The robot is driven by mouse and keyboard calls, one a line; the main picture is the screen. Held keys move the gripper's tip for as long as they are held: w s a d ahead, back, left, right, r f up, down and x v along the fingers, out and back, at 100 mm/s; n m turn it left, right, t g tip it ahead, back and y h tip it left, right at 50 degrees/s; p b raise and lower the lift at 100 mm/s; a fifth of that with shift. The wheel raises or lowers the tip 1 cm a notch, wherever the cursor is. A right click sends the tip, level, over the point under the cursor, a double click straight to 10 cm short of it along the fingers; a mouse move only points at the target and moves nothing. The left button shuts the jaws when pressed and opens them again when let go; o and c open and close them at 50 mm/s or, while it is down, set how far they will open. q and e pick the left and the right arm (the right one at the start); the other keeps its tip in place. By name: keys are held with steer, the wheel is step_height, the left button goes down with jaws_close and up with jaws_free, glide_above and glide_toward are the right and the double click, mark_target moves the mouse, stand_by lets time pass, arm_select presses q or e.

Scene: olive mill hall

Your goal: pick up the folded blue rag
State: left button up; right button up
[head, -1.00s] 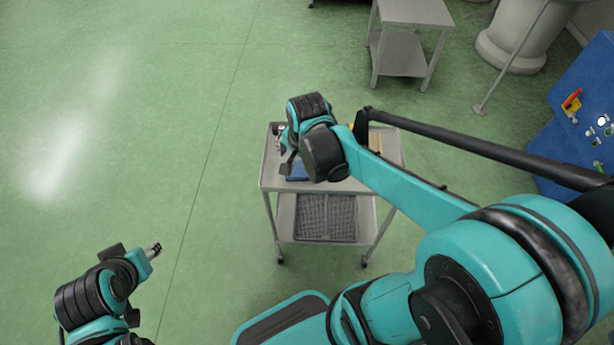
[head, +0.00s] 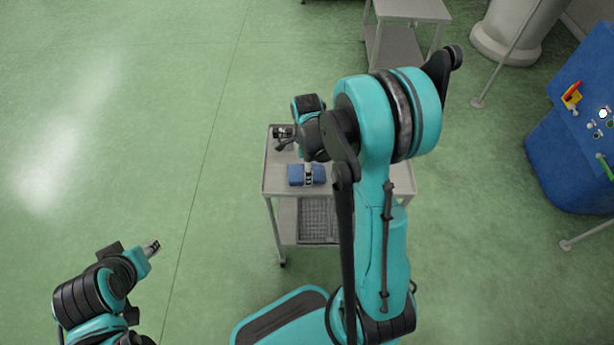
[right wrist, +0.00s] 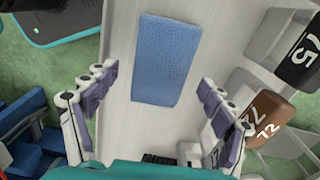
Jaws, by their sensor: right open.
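The folded blue rag (head: 296,175) lies flat on the top of a grey trolley (head: 275,180). In the right wrist view it is a blue rectangle (right wrist: 167,60), fully visible, lying ahead of my open fingers. My right gripper (right wrist: 158,80) is open and empty, one finger on each side of the rag's line, apart from it. In the head view my right gripper (head: 308,174) shows above the rag and covers part of it. My left gripper (head: 152,247) hangs at the lower left, far from the trolley; its jaws are too small to read.
A black object marked 75 (right wrist: 293,47) and a brown one marked 72 (right wrist: 262,115) stand beside the rag. A grey basket (head: 317,217) sits on the trolley's lower shelf. Floor at left is clear.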

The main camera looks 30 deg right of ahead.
step_height(320, 180, down, 2)
steer(key=shift+f, duration=0.1)
arm_select(q)
steer(key=shift+f, duration=0.45)
arm_select(e)
steer(key=shift+r, duration=0.2)
steer(key=c, duration=1.2)
steer(key=shift+r, duration=0.1)
steer(key=shift+c, duration=0.2)
steer(key=shift+r, duration=0.35)
steer(key=r, duration=0.1)
steer(key=r+p, duration=0.2)
steer(key=r, duration=0.1)
steer(key=shift+d, duration=0.25)
arm_select(q)
step_height(320, 180, up, 6)
steer(key=p, duration=0.3)
steer(key=shift+f, duration=0.15)
arm_select(e)
steer(key=s+d+r, duration=0.3)
steer(key=d+r, duration=0.3)
steer(key=d, duration=0.4)
steer(key=shift+s+d, duration=0.3)
steer(key=shift+d, duration=0.05)
